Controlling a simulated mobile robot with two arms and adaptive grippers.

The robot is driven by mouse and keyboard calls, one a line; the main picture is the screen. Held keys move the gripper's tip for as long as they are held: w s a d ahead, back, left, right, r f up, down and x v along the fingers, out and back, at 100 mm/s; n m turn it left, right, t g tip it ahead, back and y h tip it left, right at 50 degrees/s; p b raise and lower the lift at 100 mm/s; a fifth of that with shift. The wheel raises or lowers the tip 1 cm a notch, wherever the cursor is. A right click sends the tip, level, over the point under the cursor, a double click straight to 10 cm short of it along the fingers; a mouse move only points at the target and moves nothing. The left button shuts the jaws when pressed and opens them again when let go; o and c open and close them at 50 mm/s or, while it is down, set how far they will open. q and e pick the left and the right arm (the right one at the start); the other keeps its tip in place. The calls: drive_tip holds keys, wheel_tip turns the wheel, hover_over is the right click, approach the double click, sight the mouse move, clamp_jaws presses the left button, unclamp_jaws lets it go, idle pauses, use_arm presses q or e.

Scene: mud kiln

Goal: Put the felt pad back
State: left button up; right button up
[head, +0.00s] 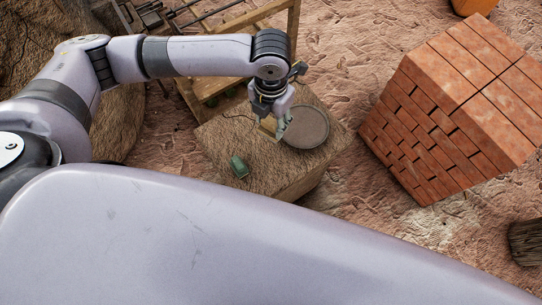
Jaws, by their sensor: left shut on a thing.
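A flat, round grey disc, which I take for the felt pad (309,128), is at the right side of the top of a rough brown block (222,133). My left gripper (282,132) points down at the pad's left edge and is shut on it. The fingers cover part of that edge. I cannot tell whether the pad rests on the block or is held just above it. My right gripper is not in view.
A small green object (238,167) lies on the block's near left part. A small tan piece (267,127) shows beside the gripper. A wooden frame (238,24) stands behind. A red brick stack (440,112) stands right, with open ground between.

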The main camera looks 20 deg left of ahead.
sight(271, 135)
use_arm(q)
wheel_tip(271, 135, down, 19)
drive_tip(key=shift+f, duration=0.1)
idle(0.3)
drive_tip(key=o, duration=1)
drive_tip(key=shift+o, duration=0.2)
wheel_tip(271, 135, up, 12)
drive_tip(key=shift+r, duration=0.1)
